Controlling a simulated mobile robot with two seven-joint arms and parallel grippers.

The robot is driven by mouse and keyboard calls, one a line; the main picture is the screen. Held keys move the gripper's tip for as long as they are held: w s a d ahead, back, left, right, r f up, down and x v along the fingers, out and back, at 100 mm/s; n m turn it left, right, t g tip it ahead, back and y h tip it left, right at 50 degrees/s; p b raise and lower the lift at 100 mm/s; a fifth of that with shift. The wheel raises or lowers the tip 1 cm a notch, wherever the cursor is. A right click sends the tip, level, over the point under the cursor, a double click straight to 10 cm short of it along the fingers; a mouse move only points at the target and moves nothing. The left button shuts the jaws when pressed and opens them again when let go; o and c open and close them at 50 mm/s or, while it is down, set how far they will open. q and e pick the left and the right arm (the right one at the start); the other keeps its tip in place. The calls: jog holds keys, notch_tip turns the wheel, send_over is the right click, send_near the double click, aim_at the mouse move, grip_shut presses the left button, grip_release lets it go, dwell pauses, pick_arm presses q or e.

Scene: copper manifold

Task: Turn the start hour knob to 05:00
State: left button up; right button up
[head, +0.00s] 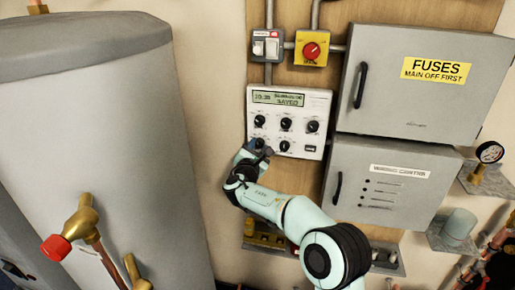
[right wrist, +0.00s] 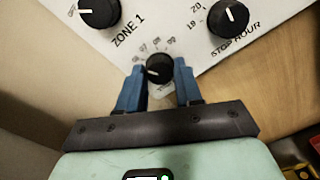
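The white control panel (head: 321,107) hangs on the wooden board, its display (head: 277,98) reading what looks like SAVED on the lower line. My right gripper (head: 257,147) is at its lower left corner. In the right wrist view its two blue fingers (right wrist: 160,75) stand on either side of a black knob (right wrist: 159,66). Hour numerals arc around this knob; its name is hidden, and its white mark points left and slightly down. Whether the fingers press on it I cannot tell. The ZONE 1 knob (right wrist: 99,12) and STOP HOUR knob (right wrist: 229,18) are beside it. My left gripper is out of view.
A grey tank (head: 110,130) stands at the left. A red rotary switch (head: 311,51) on a yellow box is above the panel. Two grey cabinets, the fuse box (head: 400,115) and one below (head: 350,170), stand close at the right. A pressure gauge (head: 490,152) is at the far right.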

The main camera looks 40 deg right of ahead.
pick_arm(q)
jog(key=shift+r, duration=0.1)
pick_arm(e)
jog(key=n+p, duration=0.1)
jog(key=n, duration=0.2)
jog(key=shift+r+n, duration=0.1)
jog(key=shift+n, duration=0.2)
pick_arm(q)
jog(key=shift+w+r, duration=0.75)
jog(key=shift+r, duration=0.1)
pick_arm(e)
jog(key=shift+n, duration=1.1)
jog(key=o, duration=1)
jog(key=shift+o, duration=0.2)
